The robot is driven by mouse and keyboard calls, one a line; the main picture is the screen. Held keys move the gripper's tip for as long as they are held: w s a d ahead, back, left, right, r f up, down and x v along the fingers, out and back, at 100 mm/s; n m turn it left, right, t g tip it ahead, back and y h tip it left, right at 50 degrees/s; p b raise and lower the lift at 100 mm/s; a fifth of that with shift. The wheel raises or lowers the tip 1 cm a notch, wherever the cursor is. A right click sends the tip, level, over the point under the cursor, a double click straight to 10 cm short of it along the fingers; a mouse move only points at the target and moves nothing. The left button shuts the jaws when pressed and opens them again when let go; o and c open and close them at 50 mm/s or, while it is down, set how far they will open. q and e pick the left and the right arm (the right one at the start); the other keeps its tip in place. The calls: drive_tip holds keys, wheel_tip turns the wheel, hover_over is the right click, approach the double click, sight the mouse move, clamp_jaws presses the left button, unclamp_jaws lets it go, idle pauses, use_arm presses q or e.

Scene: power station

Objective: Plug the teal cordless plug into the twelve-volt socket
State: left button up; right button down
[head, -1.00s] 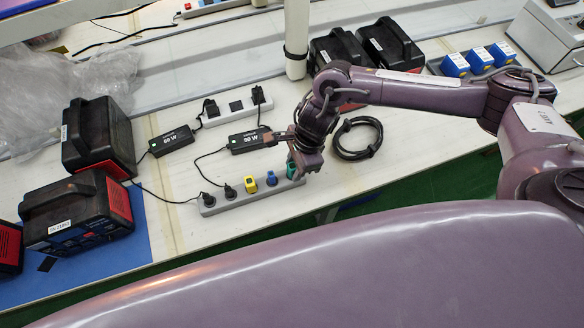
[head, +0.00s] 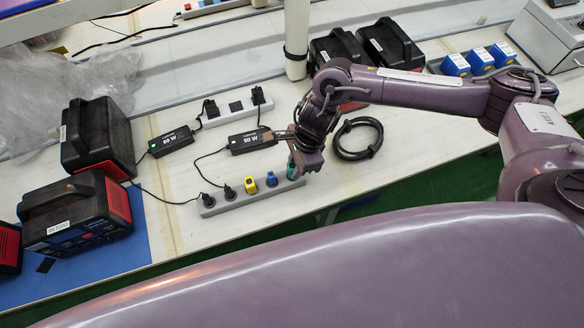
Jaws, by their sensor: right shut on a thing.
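The teal plug (head: 291,171) shows at the right end of the near grey socket strip (head: 222,207). My right gripper (head: 292,160) is shut on it from above and hides much of it. The plug is over or in the strip's last place; I cannot tell whether it is seated. No twelve-volt marking is readable on the strip. My left gripper is not in view.
A blue plug (head: 271,179), a yellow plug (head: 250,185) and two black plugs sit in the same strip. A 90 W adapter (head: 252,141) lies just behind. A coiled black cable (head: 358,138) lies right of the gripper. Black power units (head: 97,136) stand at left.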

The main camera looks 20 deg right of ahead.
sight(290, 166)
drive_tip(key=shift+a+p+v, duration=0.2)
drive_tip(key=shift+p+v, duration=0.35)
drive_tip(key=shift+v, duration=0.35)
drive_tip(key=shift+a+p+v, duration=0.25)
drive_tip(key=shift+p+v, duration=0.25)
drive_tip(key=shift+v, duration=0.4)
drive_tip(key=shift+a+p+v, duration=0.2)
drive_tip(key=shift+p+v, duration=0.35)
drive_tip(key=shift+v, duration=0.35)
drive_tip(key=shift+r, duration=0.2)
